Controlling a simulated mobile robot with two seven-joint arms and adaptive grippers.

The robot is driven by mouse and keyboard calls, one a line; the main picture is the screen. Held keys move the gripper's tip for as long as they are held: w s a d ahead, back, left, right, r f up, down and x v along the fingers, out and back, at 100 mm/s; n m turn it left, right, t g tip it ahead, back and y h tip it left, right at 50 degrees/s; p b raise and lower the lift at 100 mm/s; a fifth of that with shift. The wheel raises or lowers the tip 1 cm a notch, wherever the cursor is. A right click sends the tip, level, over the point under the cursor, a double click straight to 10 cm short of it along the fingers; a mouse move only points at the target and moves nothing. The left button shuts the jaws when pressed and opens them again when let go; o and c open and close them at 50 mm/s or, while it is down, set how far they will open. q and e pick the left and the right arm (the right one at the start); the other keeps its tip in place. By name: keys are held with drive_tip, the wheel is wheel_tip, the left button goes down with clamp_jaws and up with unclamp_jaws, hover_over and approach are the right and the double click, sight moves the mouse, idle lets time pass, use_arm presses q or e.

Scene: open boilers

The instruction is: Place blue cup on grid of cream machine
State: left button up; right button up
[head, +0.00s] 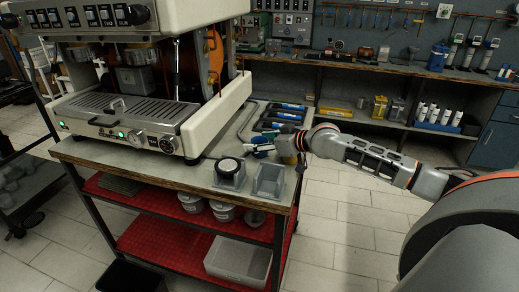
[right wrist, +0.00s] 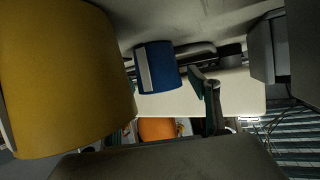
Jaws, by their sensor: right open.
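The cream machine (head: 185,130) stands at the left of the table in the head view. My right gripper (head: 256,148) is open above the right part of the table, beside the machine. The blue cup (right wrist: 160,68), with a pale band on its side, shows in the right wrist view. It looks apart from the dark gripper finger beside it. In the head view, a bit of blue (head: 261,142) shows at the gripper, but I cannot tell whether it is the cup. My left gripper is out of view.
A large yellow cylinder (right wrist: 65,75) is close to the right wrist camera. Blue-handled tools (head: 285,115) lie behind my gripper. Open floor (head: 345,215) lies right.

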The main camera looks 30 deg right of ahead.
drive_tip(key=c, duration=1.3)
